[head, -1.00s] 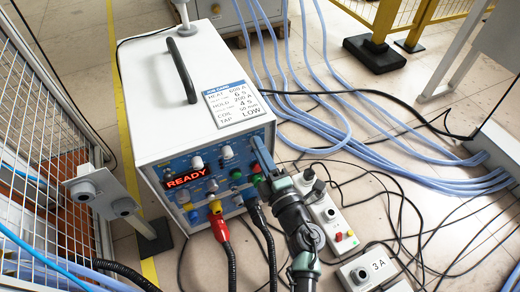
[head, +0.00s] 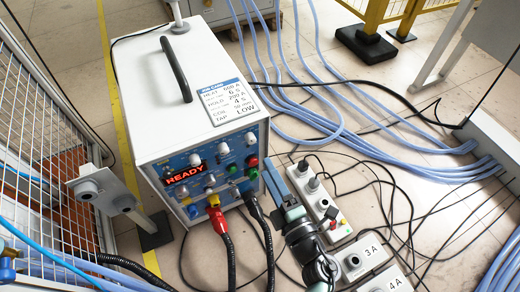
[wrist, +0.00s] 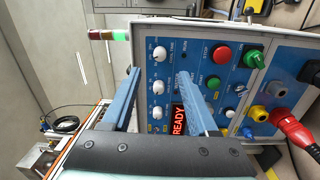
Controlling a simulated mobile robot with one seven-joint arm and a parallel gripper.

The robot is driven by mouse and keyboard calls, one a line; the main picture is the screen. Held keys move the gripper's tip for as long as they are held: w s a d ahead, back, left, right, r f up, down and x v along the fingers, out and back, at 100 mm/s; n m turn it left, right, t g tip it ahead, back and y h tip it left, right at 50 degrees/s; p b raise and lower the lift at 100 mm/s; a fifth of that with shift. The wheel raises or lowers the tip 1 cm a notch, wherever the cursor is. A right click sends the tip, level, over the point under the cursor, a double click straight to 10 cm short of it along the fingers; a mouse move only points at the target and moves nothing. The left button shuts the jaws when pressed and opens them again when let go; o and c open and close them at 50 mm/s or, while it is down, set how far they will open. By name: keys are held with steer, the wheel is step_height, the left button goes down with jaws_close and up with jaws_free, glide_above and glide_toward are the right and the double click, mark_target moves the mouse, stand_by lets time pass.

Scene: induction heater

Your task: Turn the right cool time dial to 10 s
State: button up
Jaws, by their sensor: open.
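The right cool time dial (head: 250,138) is a white knob at the right end of the dial row on the heater's blue panel. In the wrist view the panel lies turned on its side, and this dial (wrist: 159,53) is the top one of three white knobs. Its pointer and scale are too small to read surely. My gripper (head: 266,173) is beside the panel's right edge, apart from the dial. In the wrist view my gripper (wrist: 158,73) is open and empty, and the three knobs show between its blue fingers, beyond them.
The READY display (head: 185,175) glows red. A power strip (head: 318,200) lies right of my gripper. Blue hoses (head: 330,120) and black cords cover the floor. A wire fence (head: 45,160) stands left.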

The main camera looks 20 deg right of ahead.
steer(key=shift+s+f+p, duration=0.1)
steer(key=shift+s+p, duration=0.35)
steer(key=shift+s, duration=1.85)
